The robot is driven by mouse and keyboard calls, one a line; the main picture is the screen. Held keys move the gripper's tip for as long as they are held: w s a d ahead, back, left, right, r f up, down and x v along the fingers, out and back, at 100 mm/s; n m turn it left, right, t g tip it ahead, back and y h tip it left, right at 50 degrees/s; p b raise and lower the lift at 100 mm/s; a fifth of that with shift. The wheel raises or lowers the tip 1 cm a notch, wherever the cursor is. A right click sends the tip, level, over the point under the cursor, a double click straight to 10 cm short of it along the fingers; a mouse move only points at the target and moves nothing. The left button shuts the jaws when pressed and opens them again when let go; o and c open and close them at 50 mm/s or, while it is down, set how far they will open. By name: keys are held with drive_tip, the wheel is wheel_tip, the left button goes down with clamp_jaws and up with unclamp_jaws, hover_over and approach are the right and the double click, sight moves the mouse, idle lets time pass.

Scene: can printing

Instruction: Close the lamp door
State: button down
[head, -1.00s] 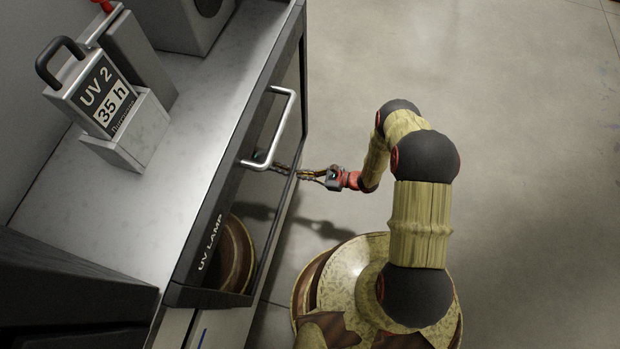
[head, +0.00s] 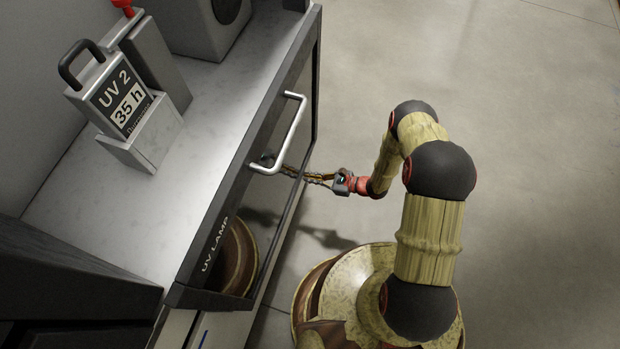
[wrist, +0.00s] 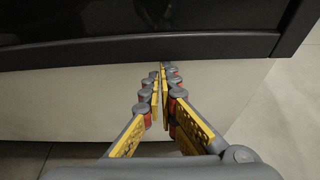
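The lamp door (head: 222,196) is a dark, glossy panel marked "UV LAMP", on the front of the cabinet below the counter. It has a silver bar handle (head: 296,122). In the head view it looks about flush with the cabinet front, and I see no clear gap. My gripper (head: 308,177) is low in front of the door, below the handle, and is mirrored in the glossy panel. In the wrist view my gripper (wrist: 161,72) has its fingertips together with nothing between them. They are near the door's dark lower edge (wrist: 60,52); I cannot tell if they touch.
A pale panel (wrist: 60,100) lies below the door. On the counter (head: 190,140) stand a grey "UV 2 35 h" unit (head: 112,92) with a black handle and a grey box (head: 205,25). A dark block (head: 60,270) is at the lower left. The floor (head: 540,150) to the right is clear.

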sight(300, 75)
wheel_tip(300, 75, up, 55)
drive_tip(key=p, duration=2.9)
drive_tip(key=shift+w+r+p, duration=0.1)
drive_tip(key=shift+r+p, duration=0.1)
drive_tip(key=shift+p, duration=0.1)
drive_tip(key=shift+w+r, duration=0.1)
